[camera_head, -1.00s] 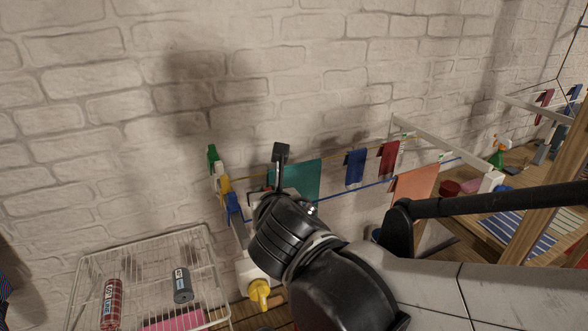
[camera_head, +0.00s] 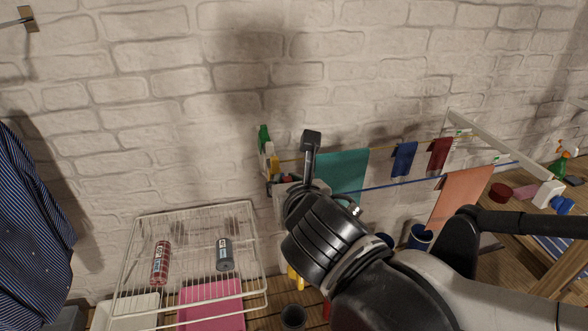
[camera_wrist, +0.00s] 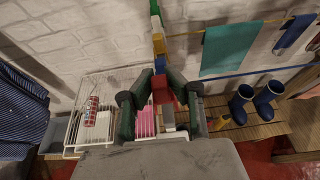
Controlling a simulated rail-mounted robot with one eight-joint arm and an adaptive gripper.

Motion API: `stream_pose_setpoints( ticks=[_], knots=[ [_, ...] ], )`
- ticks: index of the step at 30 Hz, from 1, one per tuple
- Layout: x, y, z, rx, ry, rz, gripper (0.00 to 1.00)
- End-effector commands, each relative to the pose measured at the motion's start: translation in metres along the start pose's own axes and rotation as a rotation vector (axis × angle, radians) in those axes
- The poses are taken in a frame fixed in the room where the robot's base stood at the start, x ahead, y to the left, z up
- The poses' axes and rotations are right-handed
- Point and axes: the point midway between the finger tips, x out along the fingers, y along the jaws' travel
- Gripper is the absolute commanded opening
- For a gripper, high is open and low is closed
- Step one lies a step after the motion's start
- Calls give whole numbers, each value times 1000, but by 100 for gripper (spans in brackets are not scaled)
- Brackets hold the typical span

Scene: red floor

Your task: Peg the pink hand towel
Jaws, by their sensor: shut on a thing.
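My gripper (camera_wrist: 162,80) shows in the wrist view, its dark fingers closed on a small red piece (camera_wrist: 163,92) that looks like a clothes peg. In the head view my wrist hides most of the jaws and the held piece. The pink hand towel (camera_head: 212,308) looks flat and lies behind or under the wires of the rack at the lower left. It also shows in the wrist view (camera_wrist: 146,122), left of my gripper.
A white wire rack (camera_head: 186,211) holds a red can (camera_head: 160,263) and a dark can (camera_head: 224,253). Lines along the wall carry a teal cloth (camera_head: 343,172), a blue cloth (camera_head: 404,158), a red cloth (camera_head: 440,154) and an orange cloth (camera_head: 462,197). Blue boots (camera_wrist: 242,103) stand below.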

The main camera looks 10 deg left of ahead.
Motion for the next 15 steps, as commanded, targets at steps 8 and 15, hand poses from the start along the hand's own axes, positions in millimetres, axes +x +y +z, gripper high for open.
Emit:
stream_pose_setpoints(
  ticks=[8,15],
  knots=[
    [6,0,-15,0,0,0,0],
    [11,0,-26,0,0,0,0]
  ],
)
